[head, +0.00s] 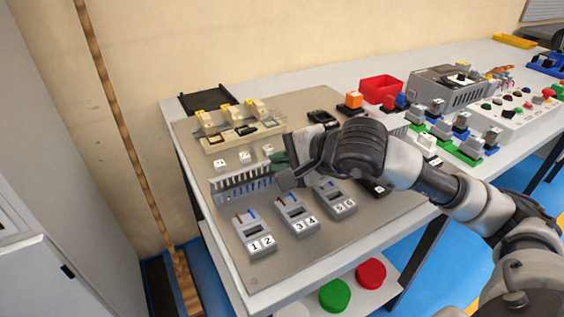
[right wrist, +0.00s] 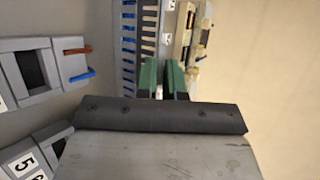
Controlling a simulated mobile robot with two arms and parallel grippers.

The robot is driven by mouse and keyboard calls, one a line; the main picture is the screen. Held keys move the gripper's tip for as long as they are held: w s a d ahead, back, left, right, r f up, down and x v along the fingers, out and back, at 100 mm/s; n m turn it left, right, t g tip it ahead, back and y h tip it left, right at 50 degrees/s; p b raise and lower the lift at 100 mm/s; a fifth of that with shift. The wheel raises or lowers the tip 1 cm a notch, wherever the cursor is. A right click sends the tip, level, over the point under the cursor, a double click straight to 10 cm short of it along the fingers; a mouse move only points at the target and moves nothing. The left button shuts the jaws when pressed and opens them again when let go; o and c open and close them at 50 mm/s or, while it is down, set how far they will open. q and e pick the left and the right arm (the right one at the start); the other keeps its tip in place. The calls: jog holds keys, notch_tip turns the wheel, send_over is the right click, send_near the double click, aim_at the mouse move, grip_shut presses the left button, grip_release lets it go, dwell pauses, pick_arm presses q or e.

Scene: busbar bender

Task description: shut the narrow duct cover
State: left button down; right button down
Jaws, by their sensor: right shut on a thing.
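The narrow duct (head: 243,188) is a grey slotted channel on the grey panel, behind the numbered terminal blocks. Its two slotted walls also show in the right wrist view (right wrist: 127,48), with the slots in view. My right gripper (head: 280,160) is at the right end of the duct. In the right wrist view its green fingers (right wrist: 163,80) are close together on a small pale piece, which looks like part of the duct cover. Most of that piece is hidden by the fingers and the dark gripper body. My left gripper is not in view.
Several white blocks (head: 244,157) stand just behind the duct, near the right fingers. The terminal blocks (head: 296,214) stand in front. A cream rail assembly (head: 240,135) lies further back. A red bin (head: 380,89) and coloured switches stand to the right. The panel's front edge is clear.

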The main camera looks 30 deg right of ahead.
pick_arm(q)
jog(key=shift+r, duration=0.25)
pick_arm(e)
jog(key=c, duration=1.2)
grip_release()
jog(key=shift+c, duration=0.2)
